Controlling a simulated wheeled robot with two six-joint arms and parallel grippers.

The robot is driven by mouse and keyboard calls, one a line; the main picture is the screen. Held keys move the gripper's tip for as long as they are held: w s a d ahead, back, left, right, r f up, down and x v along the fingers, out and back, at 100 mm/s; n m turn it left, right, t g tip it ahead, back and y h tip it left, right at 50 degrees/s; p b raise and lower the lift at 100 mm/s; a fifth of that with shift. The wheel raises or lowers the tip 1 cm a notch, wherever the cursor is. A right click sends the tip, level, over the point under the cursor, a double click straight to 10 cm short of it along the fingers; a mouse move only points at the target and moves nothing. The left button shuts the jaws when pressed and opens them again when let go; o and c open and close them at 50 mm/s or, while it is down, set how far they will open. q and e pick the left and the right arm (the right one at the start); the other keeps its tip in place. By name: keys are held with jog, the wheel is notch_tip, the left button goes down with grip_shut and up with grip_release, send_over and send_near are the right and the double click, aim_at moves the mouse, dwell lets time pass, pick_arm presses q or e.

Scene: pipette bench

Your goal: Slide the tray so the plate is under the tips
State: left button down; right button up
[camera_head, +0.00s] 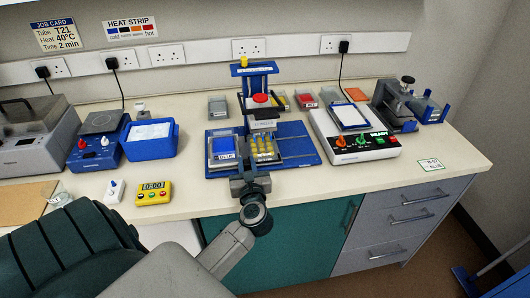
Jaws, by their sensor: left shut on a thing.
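A blue pipetting stand (258,68) with a red knob (261,99) stands at the middle of the bench. A dark tray (236,131) in front holds a blue labelled plate (223,147) on the left and a yellow-topped block (264,150) on the right. The stand's head (263,126) appears above the yellow block, not the blue plate. The tips are too small to make out. My left gripper (243,172) is at the tray's front edge, between the two, and is shut on the tray; the grip itself is mostly hidden. My right gripper is not in view.
A blue base mat (300,141) extends right of the tray. A white device with knobs (362,148) stands farther right. At left are a blue tub (150,139), a yellow timer (153,192) and a hotplate (96,151). Small trays stand behind.

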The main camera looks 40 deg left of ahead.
pick_arm(q)
jog(key=shift+s+a, duration=0.2)
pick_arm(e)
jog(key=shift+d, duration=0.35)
pick_arm(q)
jog(key=c, duration=1.4)
grip_release()
jog(key=shift+f, duration=0.1)
jog(key=shift+o, duration=0.6)
jog(key=shift+s+a, duration=0.1)
jog(key=shift+a, duration=0.1)
jog(key=shift+d, duration=0.15)
